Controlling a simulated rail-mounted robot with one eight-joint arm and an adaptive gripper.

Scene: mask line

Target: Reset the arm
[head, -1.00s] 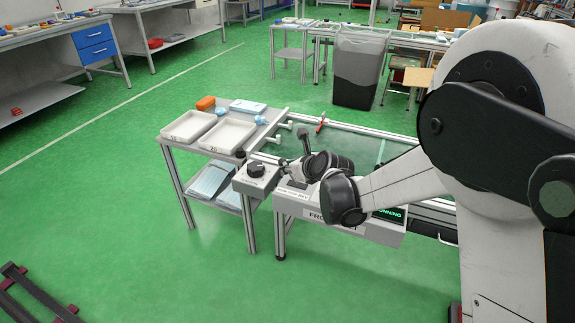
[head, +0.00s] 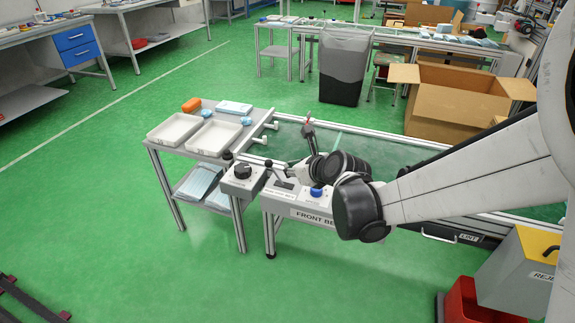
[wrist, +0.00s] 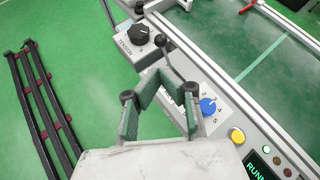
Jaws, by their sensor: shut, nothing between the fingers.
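My gripper (wrist: 160,92) shows in the wrist view with its two green-lined fingers above the control panel. It is shut, with nothing between the fingers. In the head view, my pale arm reaches in from the right, and its dark wrist joints hang over the front control panel (head: 296,213). The panel carries a blue knob (head: 317,191), which also shows just right of the fingers in the wrist view (wrist: 208,105). A black knob (head: 243,171) sits on a grey box to the left, and a lever with a black ball (wrist: 160,40) stands beyond the fingers. Contact with the panel cannot be told.
Two white trays (head: 151,139) stand on a side table left of the line. An open cardboard box (head: 455,105) stands behind the line. A grey reject bin (head: 515,275) with a yellow top and a red crate (head: 470,300) are at lower right. The green floor at left is mostly clear.

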